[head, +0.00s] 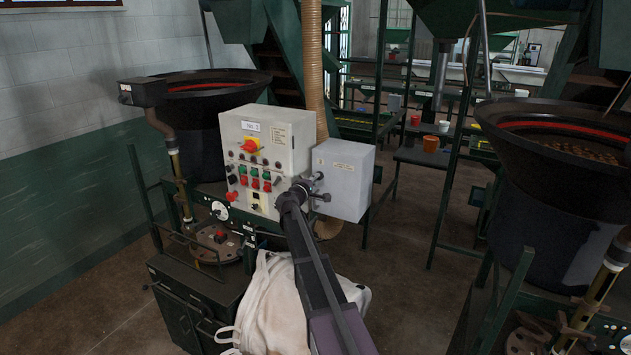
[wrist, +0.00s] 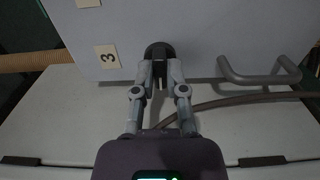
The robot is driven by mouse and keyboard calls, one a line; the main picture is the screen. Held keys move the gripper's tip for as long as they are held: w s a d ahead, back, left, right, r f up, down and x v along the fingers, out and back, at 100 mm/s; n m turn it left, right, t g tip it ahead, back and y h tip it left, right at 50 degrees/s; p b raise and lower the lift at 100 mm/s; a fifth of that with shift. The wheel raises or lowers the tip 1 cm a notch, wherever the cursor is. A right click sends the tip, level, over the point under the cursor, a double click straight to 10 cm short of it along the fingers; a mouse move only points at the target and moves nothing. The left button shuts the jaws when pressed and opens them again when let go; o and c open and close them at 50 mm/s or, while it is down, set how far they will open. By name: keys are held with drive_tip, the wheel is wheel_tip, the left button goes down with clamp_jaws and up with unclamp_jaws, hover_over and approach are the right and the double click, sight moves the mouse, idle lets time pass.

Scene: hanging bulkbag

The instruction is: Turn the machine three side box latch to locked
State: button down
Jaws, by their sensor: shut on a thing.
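The machine three side box (head: 345,178) is a grey box on the right of the control cabinet, with a small label on its front. In the wrist view its grey face (wrist: 205,30) fills the top. The latch (wrist: 158,48) is a dark round base with a narrow raised grip. My gripper (wrist: 159,72) has its two fingers shut on that grip from either side. In the head view my gripper (head: 306,187) is at the box's left edge, and my arm hides part of the box and the latch.
A label with a 3 (wrist: 107,57) is left of the latch, and a grey bar handle (wrist: 262,78) is at right. The control cabinet (head: 262,125) with coloured buttons and a red-yellow switch stands close left. A white bag (head: 270,305) hangs below my arm.

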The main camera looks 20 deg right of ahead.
idle(0.3)
drive_tip(key=c, duration=0.7)
unclamp_jaws()
drive_tip(key=shift+s+a, duration=0.1)
drive_tip(key=v, duration=1.1)
drive_tip(key=shift+s+a, duration=0.25)
